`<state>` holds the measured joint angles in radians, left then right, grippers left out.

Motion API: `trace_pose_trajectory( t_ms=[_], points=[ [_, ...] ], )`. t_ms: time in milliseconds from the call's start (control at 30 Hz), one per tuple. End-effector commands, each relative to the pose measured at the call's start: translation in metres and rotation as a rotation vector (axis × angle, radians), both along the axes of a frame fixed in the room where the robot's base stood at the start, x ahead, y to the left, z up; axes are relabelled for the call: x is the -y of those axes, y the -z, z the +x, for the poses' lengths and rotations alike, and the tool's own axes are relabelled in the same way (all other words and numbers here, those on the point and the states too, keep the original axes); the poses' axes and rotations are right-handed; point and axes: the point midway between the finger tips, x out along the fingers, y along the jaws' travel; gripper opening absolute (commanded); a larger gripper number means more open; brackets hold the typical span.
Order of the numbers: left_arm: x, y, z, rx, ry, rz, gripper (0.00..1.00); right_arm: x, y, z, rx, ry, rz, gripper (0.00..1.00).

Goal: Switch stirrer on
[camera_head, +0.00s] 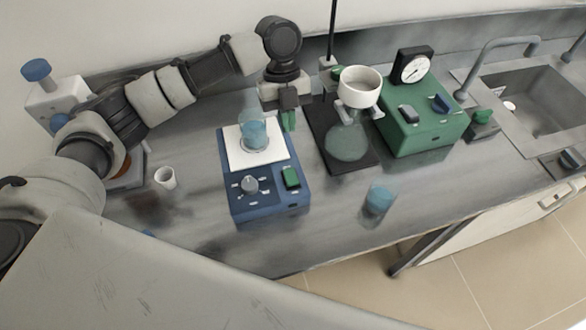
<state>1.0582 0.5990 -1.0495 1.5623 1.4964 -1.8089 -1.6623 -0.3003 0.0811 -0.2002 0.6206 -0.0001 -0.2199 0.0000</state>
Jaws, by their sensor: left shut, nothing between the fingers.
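The stirrer is a blue box (265,206) with a white top plate (237,155), standing on the grey bench. A beaker with blue liquid (254,134) stands on the plate. The stirrer's sloped front carries a grey knob (250,184) on the left and a green rocker switch (291,177) on the right. My left gripper (289,121) is shut and empty. It points down by the back right corner of the stirrer, right of the beaker, away from the switch in the picture. My right gripper does not show.
Right of the stirrer is a dark stand with a white funnel (361,86) over a flask (347,143). Further right are a green box (424,126) with a gauge and a sink (530,95). A small blue beaker (378,198) and a white cup (165,178) stand nearby.

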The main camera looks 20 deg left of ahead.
Motion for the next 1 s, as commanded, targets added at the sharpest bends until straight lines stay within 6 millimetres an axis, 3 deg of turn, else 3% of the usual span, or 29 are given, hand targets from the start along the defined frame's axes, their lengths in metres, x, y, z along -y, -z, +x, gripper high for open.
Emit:
trace_pose_trajectory(
  t_ms=[267,700,1000],
  points=[
    [0.002,0.010,-0.003,-0.001,0.000,0.002,0.00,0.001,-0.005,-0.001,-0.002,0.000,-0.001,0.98],
    [0.020,0.092,-0.029,-0.004,-0.001,0.001,0.00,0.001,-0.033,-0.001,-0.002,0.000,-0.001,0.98],
    [0.022,0.129,-0.032,0.001,-0.002,0.000,0.00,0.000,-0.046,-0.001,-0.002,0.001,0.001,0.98]
  ],
)
